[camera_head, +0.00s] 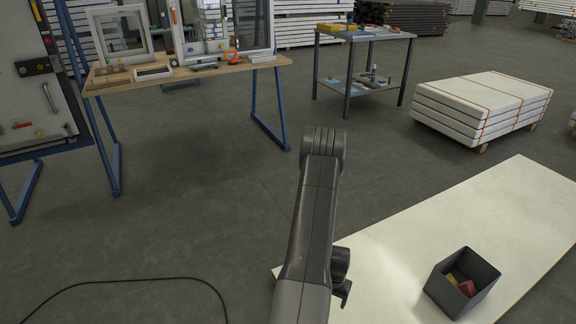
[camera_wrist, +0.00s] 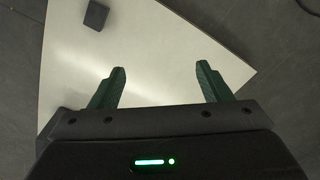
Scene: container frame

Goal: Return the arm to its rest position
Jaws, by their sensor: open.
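My gripper (camera_wrist: 163,80) shows in the wrist view with its two green fingers spread apart and nothing between them. It points down at the pale board, near one of its corners. In the head view my dark arm rises in the middle and folds over. Only a small part of my gripper (camera_head: 344,292) shows there, low beside the arm at the board's left end; the rest is hidden behind the arm.
The pale board (camera_head: 520,200) bears a dark open bin (camera_head: 463,283) holding small reddish and yellowish pieces. A wooden workbench (camera_head: 185,72) with frames stands at the back left. A metal cart (camera_head: 362,85) and stacked white panels (camera_head: 482,105) stand behind. A cable (camera_head: 120,281) lies on open floor at left.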

